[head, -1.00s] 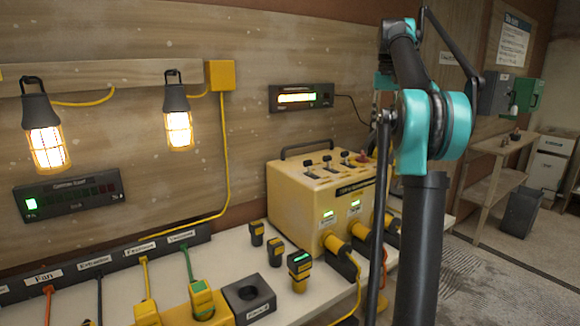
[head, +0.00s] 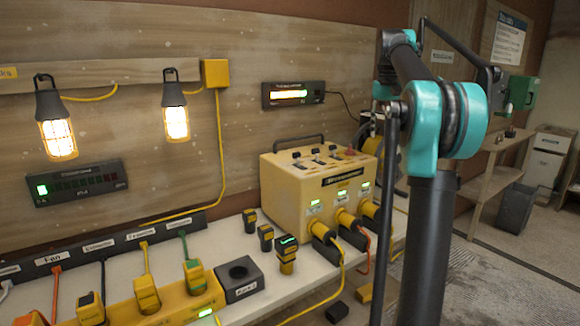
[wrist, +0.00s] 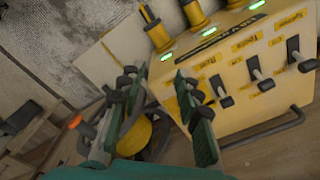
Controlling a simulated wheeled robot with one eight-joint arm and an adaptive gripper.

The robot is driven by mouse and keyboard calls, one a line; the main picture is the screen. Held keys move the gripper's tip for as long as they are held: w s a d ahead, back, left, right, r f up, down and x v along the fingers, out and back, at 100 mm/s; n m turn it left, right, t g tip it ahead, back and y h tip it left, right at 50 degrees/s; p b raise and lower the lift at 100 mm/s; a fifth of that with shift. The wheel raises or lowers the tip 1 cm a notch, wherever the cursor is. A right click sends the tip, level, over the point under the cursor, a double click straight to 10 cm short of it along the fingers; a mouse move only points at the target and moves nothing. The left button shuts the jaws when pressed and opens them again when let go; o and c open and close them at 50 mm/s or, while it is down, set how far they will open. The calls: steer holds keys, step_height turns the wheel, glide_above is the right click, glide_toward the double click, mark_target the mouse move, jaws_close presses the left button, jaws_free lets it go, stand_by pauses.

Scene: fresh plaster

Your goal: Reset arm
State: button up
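My arm (head: 432,180) stands at the right of the head view, its teal elbow raised and its upper link bent back toward the wall. My gripper's fingers are not clear in the head view. In the wrist view my gripper (wrist: 158,85) has its two green and dark fingers spread apart, with nothing held between them. The yellow power box (head: 318,195), with switches on top and yellow plugs in front, is beside the arm in the head view. It also shows in the wrist view (wrist: 235,65), beyond and right of the fingers.
A bench (head: 225,233) carries a yellow power strip with plugs, a black block (head: 238,280) and several small black-yellow devices. Two lit lamps (head: 176,115) hang on the wall near a display (head: 293,94). Wooden shelves (head: 490,180) stand at the right, with open floor before them.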

steer(key=s+a+f+t, duration=0.1)
steer(key=s+a+f, duration=0.1)
steer(key=s+f, duration=0.35)
steer(key=s+a+f+n, duration=0.1)
steer(key=s+a+f, duration=0.2)
steer(key=f, duration=0.6)
steer(key=s+a+f+t, duration=0.15)
steer(key=s+f, duration=0.25)
steer(key=f, duration=0.4)
steer(key=s+a+f, duration=0.2)
steer(key=s+f, duration=0.7)
steer(key=s, duration=0.1)
steer(key=s+a+f+n+t, duration=0.1)
steer(key=s+a+f, duration=0.1)
steer(key=s+f, duration=0.7)
steer(key=shift+s+a+f, duration=0.35)
steer(key=shift+s+f, duration=0.05)
steer(key=shift+s, duration=0.4)
